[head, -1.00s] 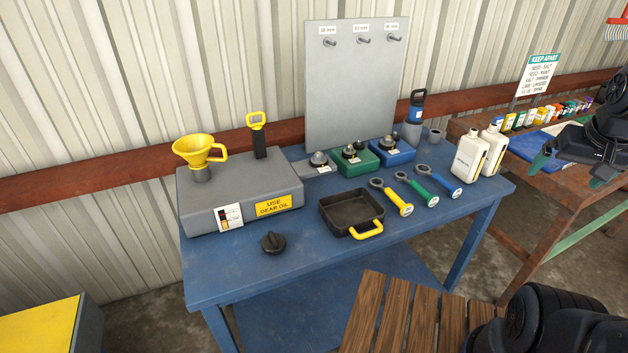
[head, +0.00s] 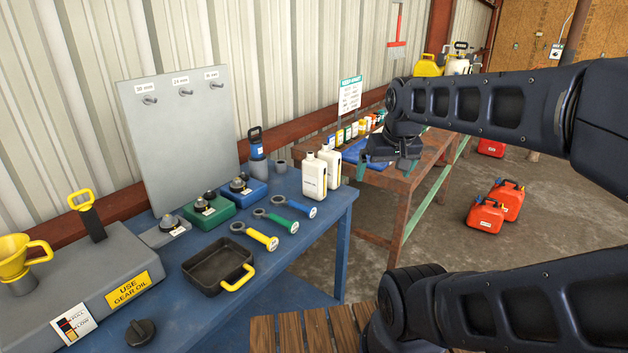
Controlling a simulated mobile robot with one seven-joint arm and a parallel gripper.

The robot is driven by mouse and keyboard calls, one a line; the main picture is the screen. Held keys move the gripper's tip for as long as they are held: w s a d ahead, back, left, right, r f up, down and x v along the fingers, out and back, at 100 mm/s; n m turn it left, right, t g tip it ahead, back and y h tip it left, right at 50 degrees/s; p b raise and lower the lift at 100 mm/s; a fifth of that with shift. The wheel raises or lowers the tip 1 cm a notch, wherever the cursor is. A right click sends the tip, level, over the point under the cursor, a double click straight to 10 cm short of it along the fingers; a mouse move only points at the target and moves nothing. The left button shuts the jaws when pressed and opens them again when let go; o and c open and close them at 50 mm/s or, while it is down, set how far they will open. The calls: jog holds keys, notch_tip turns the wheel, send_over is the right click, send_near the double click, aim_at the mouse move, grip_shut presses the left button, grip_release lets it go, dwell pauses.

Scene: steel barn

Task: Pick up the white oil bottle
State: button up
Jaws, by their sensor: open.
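Two white bottles stand upright side by side at the right end of the blue table (head: 330,221). Which one holds oil I cannot tell. My gripper (head: 388,171) is open and empty. Its teal fingertips point down, to the right of the bottles and apart from them, in front of the brown bench in the picture.
The blue table also holds a black pan (head: 212,279), yellow, green and blue ring-ended tools (head: 280,223), a grey box (head: 95,262) with a yellow funnel, and an upright panel (head: 180,140). Small bottles line the brown bench (head: 425,160). Red cans (head: 487,214) stand on the floor.

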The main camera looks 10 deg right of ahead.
aim_at(310, 174)
jog(key=shift+w, duration=0.1)
jog(key=w+f+n+g+h, duration=0.2)
jog(key=w+f+n+h, duration=0.3)
jog(key=w, duration=0.4)
jog(key=w+f+n+g+h, duration=0.1)
jog(key=w+f+n+h, duration=0.2)
jog(key=w+n+h, duration=0.45)
jog(key=w+a+f+n+t, duration=0.6)
jog(key=w+a+n, duration=0.1)
jog(key=w+a, duration=0.15)
jog(key=w+a+f+n+t, duration=0.5)
jog(key=w+a+f+n, duration=0.1)
jog(key=w+a+n, duration=0.25)
jog(key=shift+m, duration=0.5)
jog(key=x, duration=0.6)
jog(key=shift+w+f, duration=0.2)
jog(key=shift+x, duration=2.65)
jog(key=shift+w+a+f, duration=0.1)
jog(key=shift+f, duration=0.05)
jog(key=c, duration=1.3)
